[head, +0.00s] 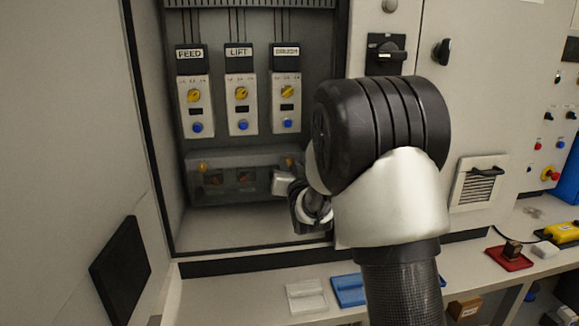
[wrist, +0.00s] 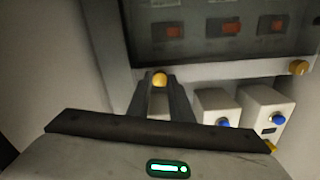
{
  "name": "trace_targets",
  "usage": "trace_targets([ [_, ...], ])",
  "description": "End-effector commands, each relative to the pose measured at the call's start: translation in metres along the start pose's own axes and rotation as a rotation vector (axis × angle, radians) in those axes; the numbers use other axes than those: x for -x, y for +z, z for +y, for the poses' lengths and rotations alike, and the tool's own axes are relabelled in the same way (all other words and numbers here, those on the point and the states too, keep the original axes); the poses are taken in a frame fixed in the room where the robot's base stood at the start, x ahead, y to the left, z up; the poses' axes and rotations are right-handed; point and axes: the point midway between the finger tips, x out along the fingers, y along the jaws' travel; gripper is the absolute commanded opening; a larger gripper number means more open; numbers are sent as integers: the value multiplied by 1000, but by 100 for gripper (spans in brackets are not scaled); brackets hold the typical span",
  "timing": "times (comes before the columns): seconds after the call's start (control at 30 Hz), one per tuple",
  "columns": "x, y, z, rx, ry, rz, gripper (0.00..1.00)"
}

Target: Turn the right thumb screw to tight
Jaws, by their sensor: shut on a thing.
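The right thumb screw (wrist: 160,79) is a small yellow knob on the grey cover (wrist: 215,71) with dark windows. The wrist view shows this cover upside down compared with the head view. My gripper (wrist: 160,88) is shut on the right thumb screw, one finger on each side of it. In the head view my gripper (head: 286,177) reaches the right end of the cover (head: 235,157), and the right thumb screw (head: 290,162) shows just above it. How far the screw is turned cannot be told.
The left thumb screw (head: 203,167) is at the cover's other end. Above the cover stand the FEED module (head: 194,117), the LIFT module (head: 242,117) and a third module (head: 286,117), with yellow knobs and blue buttons. The cabinet floor (head: 240,225) below is clear.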

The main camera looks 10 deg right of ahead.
Motion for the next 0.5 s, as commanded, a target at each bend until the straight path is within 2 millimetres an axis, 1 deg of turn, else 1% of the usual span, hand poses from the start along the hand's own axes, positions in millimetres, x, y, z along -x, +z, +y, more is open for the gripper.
trace_targets([
  [0.1, -1, -2, 0, -1, -1, 5, 0],
  [0.13, -1, -2, 0, -1, -1, 5, 22],
  [0.2, -1, -2, 0, 0, -1, 4, 34],
  [0.23, 0, -2, 0, 0, -1, 4, 38],
  [0.5, 0, 0, 0, 1, 0, 1, 38],
])
